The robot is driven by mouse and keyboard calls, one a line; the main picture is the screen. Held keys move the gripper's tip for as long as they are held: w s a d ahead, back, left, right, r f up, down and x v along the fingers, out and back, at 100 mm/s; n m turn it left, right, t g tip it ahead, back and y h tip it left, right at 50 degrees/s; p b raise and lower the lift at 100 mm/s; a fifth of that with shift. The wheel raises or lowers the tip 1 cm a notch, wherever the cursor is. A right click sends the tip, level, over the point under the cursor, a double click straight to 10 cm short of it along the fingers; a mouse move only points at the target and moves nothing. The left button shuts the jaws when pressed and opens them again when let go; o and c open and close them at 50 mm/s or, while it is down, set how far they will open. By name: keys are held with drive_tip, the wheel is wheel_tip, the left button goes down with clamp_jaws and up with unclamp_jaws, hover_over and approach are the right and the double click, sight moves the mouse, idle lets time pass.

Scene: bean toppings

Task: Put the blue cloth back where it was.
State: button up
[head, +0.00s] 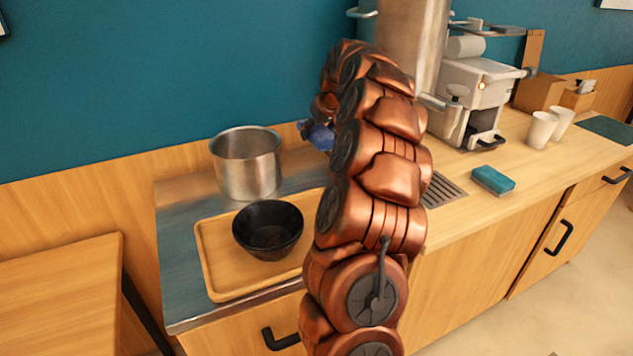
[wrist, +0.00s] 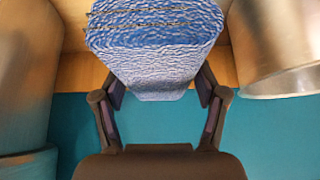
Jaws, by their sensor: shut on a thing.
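The blue cloth (head: 320,136) shows in the head view as a small blue patch just left of my arm, behind the counter's middle. In the wrist view the cloth (wrist: 155,45) is a thick, folded, ribbed blue bundle with dark stripes. My gripper (wrist: 158,85) is shut on it, with one finger on each side. The cloth appears to be held above the counter, near the back wall. In the head view my arm hides most of my gripper and the counter behind it.
A steel pot (head: 246,170) stands left of the cloth. A black bowl (head: 268,232) sits on a wooden tray (head: 216,262). A tall steel cylinder (head: 410,45), a coffee machine (head: 480,90), a blue sponge (head: 493,180) and paper cups (head: 541,130) stand to the right.

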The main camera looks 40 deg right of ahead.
sight(329, 140)
drive_tip(key=shift+f+p, duration=0.55)
drive_tip(key=shift+f, duration=4.65)
drive_tip(key=shift+f, duration=0.15)
drive_tip(key=o, duration=1.1)
drive_tip(key=shift+r, duration=0.25)
drive_tip(key=shift+s+a+r, duration=0.1)
drive_tip(key=shift+s+r, duration=0.1)
drive_tip(key=shift+r, duration=0.1)
drive_tip(key=b+v, duration=0.1)
drive_tip(key=v, duration=1)
drive_tip(key=shift+s, duration=0.1)
